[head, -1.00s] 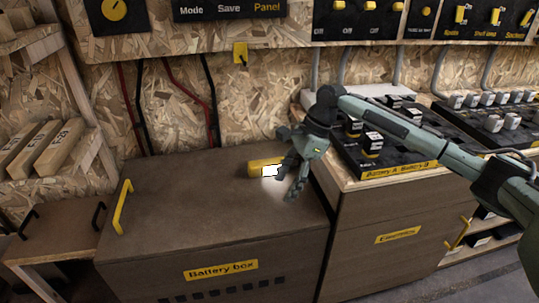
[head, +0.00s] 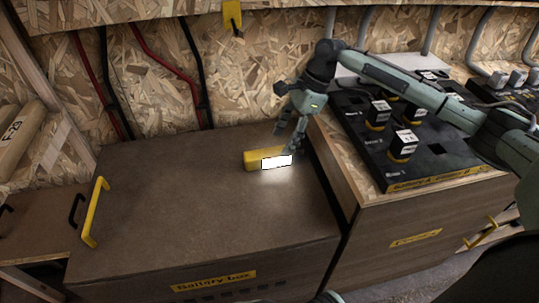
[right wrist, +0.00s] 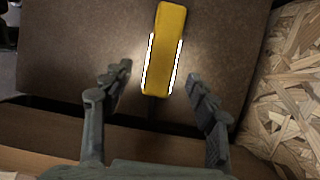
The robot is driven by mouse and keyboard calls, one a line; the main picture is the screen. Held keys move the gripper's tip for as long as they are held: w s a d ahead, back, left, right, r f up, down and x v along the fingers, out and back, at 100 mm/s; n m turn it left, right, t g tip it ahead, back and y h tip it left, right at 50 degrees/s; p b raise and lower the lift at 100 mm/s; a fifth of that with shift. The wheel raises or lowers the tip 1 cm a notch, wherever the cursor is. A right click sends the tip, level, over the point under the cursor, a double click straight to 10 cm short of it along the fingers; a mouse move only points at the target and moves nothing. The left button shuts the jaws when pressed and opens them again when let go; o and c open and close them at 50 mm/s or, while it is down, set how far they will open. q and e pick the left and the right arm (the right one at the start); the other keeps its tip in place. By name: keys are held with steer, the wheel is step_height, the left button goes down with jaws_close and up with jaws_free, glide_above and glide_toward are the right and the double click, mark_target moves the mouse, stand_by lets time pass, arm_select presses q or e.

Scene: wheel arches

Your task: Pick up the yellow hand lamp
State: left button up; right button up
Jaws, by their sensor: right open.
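The yellow hand lamp (head: 252,160) lies on top of the brown battery box (head: 180,215), near its back right. Its lit white panel faces the front and throws a glow on the lid. My right gripper (head: 291,143) is at the lamp's right end, with its fingers pointing down; a finger overlaps that end in the head view. In the right wrist view the open fingers (right wrist: 159,83) stand on either side of the lamp's near end (right wrist: 163,45), with gaps on both sides. I cannot tell the height between fingertips and lamp. My left gripper is not in view.
A cabinet with a black battery panel (head: 436,160) and several yellow-based blocks stands right of the box. A yellow handle (head: 95,212) sits at the box's left. A chipboard wall (head: 240,90) with red and black cables rises behind. The lid's left and front are clear.

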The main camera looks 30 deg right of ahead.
mark_target(277, 150)
steer(key=shift+a+f, duration=0.15)
steer(key=shift+f, duration=0.2)
steer(key=x, duration=0.3)
steer(key=shift+a+f, duration=0.1)
steer(key=shift+f, duration=0.2)
steer(key=shift+w+a+f+b, duration=0.1)
steer(key=shift+a+f+b, duration=0.05)
steer(key=shift+f+b, duration=0.2)
steer(key=shift+f, duration=0.1)
jaws_close()
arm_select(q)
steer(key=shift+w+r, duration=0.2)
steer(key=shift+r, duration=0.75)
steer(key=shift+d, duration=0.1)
